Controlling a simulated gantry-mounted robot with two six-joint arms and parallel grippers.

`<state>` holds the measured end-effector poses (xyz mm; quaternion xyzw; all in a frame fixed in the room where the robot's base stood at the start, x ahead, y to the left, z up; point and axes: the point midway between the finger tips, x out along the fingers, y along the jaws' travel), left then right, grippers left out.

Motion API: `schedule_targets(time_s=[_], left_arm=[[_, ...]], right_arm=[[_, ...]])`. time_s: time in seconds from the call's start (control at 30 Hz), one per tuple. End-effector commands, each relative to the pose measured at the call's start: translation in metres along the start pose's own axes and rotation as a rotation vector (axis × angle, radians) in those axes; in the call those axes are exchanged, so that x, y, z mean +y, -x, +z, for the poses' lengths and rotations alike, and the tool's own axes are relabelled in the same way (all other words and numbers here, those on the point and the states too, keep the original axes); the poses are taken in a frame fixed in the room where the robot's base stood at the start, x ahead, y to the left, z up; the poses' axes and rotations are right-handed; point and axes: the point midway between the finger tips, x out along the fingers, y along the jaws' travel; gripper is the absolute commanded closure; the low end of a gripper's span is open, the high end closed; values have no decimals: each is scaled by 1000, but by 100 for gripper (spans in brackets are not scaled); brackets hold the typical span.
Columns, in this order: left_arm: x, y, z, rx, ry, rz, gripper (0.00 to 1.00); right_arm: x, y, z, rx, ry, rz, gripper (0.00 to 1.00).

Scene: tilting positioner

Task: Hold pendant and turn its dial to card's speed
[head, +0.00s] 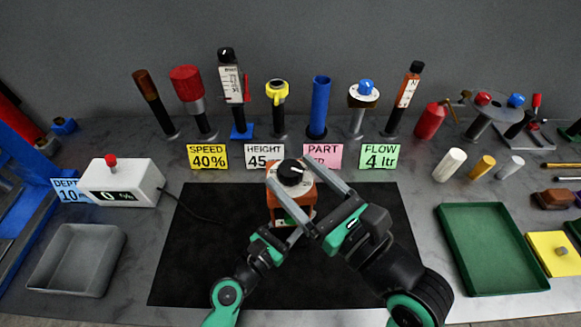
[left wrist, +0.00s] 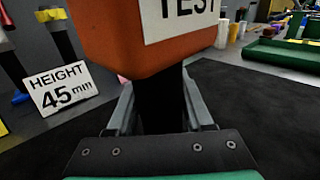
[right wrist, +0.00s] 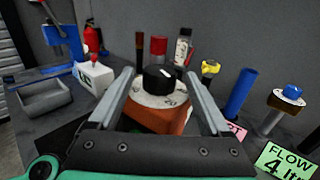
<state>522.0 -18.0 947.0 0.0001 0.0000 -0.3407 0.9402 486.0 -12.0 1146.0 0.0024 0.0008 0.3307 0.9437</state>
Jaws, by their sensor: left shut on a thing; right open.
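The pendant (head: 304,193) is an orange box with a black dial (head: 291,172) on a pale scale on top. My left gripper (head: 286,222) is shut on its black handle (left wrist: 160,105), below the box, in the left wrist view. My right gripper (head: 296,174) is open, its fingers reaching either side of the dial. In the right wrist view the dial (right wrist: 158,78) sits between the open fingertips, with a visible gap; its white mark tilts to the upper right. The yellow speed card (head: 208,156) reads 40%. The white display box (head: 121,183) reads 0 %.
Cards for height (head: 264,156), part (head: 322,157), flow (head: 379,156) and depth (head: 70,191) stand around. Several upright tools line the back. A grey tray (head: 38,270) is at left and a green tray (head: 535,278) at right. The black mat (head: 190,260) is otherwise clear.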

Motion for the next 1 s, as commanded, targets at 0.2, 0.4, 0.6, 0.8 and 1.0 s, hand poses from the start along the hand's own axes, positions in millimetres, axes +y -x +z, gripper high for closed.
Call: schedule_targets(time_s=[0.2, 0.4, 0.6, 0.8, 1.0], left_arm=[[0, 0, -1, 2, 1, 0, 100], [0, 0, -1, 2, 1, 0, 100], [0, 0, -1, 2, 1, 0, 100], [0, 0, -1, 2, 1, 0, 100], [0, 0, -1, 2, 1, 1, 100]], right_arm=[[0, -19, 0, 0, 1, 0, 18], [0, -20, 0, 0, 1, -1, 18], [0, -20, 0, 0, 1, 0, 49], [-1, -20, 0, 0, 1, -1, 85], [-1, -19, 0, 0, 1, -1, 100]])
